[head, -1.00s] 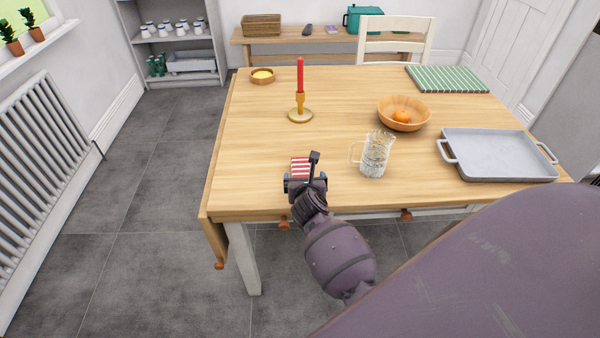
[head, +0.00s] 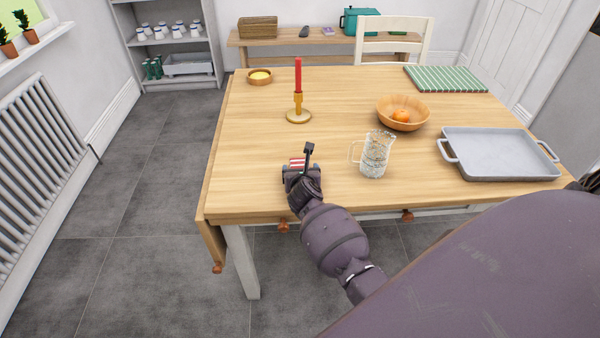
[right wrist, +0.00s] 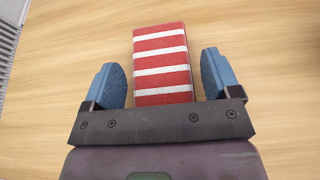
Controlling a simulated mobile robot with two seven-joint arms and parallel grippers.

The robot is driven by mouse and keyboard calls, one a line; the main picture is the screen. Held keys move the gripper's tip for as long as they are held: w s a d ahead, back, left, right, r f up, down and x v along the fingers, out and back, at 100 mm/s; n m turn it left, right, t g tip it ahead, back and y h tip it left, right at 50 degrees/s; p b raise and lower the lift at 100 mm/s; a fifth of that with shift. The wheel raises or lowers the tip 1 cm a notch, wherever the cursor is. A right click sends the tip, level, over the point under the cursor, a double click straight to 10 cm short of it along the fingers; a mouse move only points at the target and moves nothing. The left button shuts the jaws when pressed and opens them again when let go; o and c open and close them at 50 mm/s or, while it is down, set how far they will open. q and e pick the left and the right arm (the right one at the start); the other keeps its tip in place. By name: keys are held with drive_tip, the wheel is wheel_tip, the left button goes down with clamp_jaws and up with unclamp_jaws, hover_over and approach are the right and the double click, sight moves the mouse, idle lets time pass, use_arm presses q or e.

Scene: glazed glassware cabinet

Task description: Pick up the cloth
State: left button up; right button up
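The cloth (right wrist: 162,65) is a folded red and white striped block lying on the wooden table. In the head view only a small part of the cloth (head: 297,163) shows past my gripper. My right gripper (right wrist: 165,82) is open, with its blue finger pads on either side of the near part of the cloth and a gap on each side. In the head view my right gripper (head: 299,168) is low over the table's near left part. My left gripper is not in view.
On the table (head: 255,150), a glass jug (head: 375,155) stands right of my gripper. A brass candlestick with a red candle (head: 298,80) stands behind it. A wooden bowl with an orange fruit (head: 402,125) and a grey tray (head: 498,155) are further right. The table's left side is clear.

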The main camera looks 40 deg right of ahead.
drive_tip(key=c, duration=0.7)
drive_tip(key=shift+c, duration=0.2)
wheel_tip(320, 180, up, 20)
drive_tip(key=p, duration=0.5)
